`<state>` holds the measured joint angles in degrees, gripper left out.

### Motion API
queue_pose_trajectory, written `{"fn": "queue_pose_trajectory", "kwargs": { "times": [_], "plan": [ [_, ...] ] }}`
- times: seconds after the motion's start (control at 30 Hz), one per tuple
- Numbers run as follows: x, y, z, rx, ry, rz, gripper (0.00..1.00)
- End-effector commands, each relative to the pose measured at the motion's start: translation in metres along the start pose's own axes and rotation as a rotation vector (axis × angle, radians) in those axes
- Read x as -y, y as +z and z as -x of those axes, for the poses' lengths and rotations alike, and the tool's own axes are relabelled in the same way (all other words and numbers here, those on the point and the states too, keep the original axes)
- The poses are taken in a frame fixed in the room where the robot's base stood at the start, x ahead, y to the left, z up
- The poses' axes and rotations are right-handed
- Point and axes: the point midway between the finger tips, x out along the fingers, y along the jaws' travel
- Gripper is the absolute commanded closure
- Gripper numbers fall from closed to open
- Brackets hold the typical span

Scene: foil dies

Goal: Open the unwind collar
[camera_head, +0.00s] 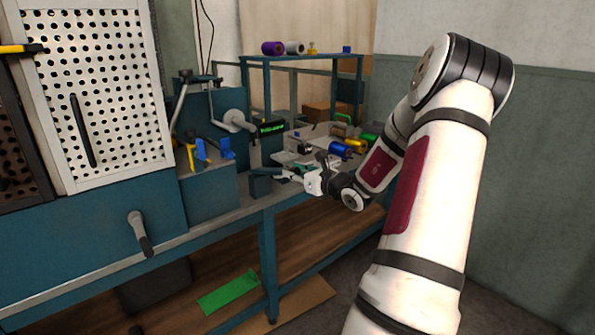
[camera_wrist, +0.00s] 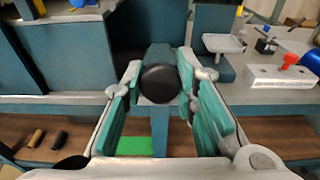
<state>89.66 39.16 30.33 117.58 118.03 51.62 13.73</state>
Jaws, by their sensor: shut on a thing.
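My gripper (camera_wrist: 161,77) has its two teal-padded fingers closed on a round black knob (camera_wrist: 160,84), which lies between the fingertips in the wrist view. The knob sits in front of a dark teal block, and its link to the unwind collar cannot be made out. In the head view my gripper (camera_head: 287,175) is at the bench's front edge, beside the small dark teal block (camera_head: 261,185). The fingers hide the knob there.
Behind my gripper the bench carries blue (camera_head: 340,150), gold and green rolls and a grey crank (camera_head: 233,121). A white block with a red knob (camera_wrist: 289,61) stands to the right in the wrist view. A perforated panel (camera_head: 98,95) stands at left. A green sheet (camera_head: 229,292) lies below.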

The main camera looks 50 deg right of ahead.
Motion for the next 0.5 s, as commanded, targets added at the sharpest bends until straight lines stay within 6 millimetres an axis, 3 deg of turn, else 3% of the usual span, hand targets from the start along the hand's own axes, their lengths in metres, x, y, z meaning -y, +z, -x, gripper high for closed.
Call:
{"fn": "queue_pose_trajectory", "kwargs": {
  "times": [0.43,0.47,0.5],
  "plan": [
    [0.0011,0.0037,-0.0002,-0.012,-0.002,0.001,1.0],
    [0.0011,0.0037,-0.0002,-0.012,-0.002,0.001,0.67],
    [0.001,0.0038,-0.0002,-0.012,-0.002,0.001,0.58]
  ]
}}
